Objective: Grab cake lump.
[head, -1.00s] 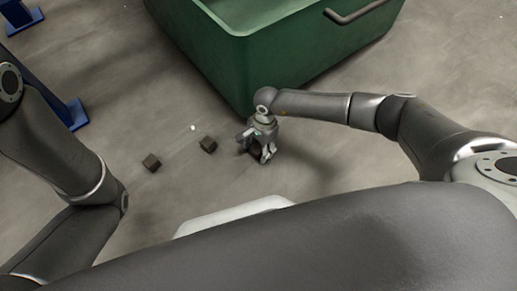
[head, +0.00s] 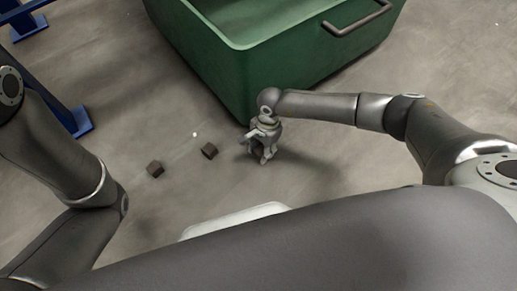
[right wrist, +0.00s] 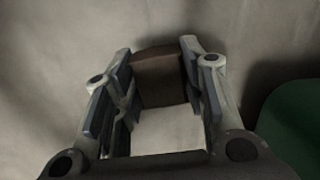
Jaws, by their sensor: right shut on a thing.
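My right gripper (head: 260,157) is low over the floor by the near corner of a green bin. In the right wrist view its fingers (right wrist: 158,62) are shut on a dark brown cake lump (right wrist: 160,80), which sits between the fingertips. In the head view that lump is mostly hidden by the fingers. Two more dark cake lumps lie on the floor to the left of the gripper, a nearer-to-gripper one (head: 209,151) and a farther one (head: 155,169). My left arm shows at the left, but its gripper is out of view.
The green bin (head: 222,75) with a metal handle stands just behind the right gripper; its edge also shows in the right wrist view (right wrist: 290,125). A small white bit (head: 194,134) lies near the lumps. Blue posts stand at the far left.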

